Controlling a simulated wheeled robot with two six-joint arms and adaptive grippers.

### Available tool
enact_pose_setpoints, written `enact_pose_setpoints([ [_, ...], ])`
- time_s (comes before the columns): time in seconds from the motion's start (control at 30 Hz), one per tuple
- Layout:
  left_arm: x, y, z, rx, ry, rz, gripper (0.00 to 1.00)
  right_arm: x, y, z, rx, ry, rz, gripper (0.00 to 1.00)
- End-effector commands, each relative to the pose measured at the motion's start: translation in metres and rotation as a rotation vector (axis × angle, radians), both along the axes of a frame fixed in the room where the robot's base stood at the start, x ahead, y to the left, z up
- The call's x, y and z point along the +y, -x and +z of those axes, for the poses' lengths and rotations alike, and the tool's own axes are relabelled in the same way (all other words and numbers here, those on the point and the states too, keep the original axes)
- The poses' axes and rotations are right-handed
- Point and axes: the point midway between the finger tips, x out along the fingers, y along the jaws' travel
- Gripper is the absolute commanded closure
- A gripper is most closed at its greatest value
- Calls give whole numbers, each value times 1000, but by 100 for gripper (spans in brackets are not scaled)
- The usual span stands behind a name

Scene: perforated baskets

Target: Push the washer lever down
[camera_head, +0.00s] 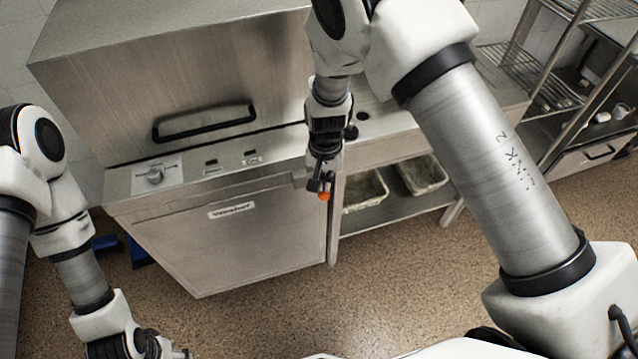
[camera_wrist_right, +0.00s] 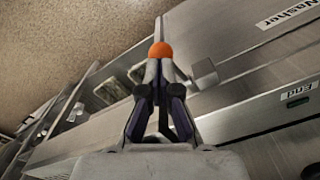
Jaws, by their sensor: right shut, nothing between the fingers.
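The washer (camera_head: 225,235) is a steel cabinet with a label on its front. An orange knob (camera_head: 323,196), apparently the end of the washer lever, is at its right front corner. My right gripper (camera_head: 321,180) is shut and empty, pointing down at the knob. In the right wrist view, the orange knob (camera_wrist_right: 160,50) lies just past the shut fingertips (camera_wrist_right: 160,72); I cannot tell whether they touch. Most of the lever is hidden behind the gripper. My left gripper (camera_head: 172,351) is at the bottom edge, partly cut off, away from the washer.
The washer's hood (camera_head: 180,75) with a black handle (camera_head: 205,123) stands above the cabinet. To the right, a steel table has a lower shelf with trays (camera_head: 424,174). A wire rack (camera_head: 545,85) stands farther right. The floor in front is clear.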

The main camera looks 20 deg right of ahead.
Motion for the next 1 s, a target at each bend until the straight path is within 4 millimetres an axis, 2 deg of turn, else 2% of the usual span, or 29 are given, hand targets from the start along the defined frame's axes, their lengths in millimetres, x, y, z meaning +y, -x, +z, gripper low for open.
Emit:
enact_pose_setpoints([
  [1.0, 0, 0, -29, 0, 0, 0, 40, 0, 2, -54, 0, 0, 0, 100],
])
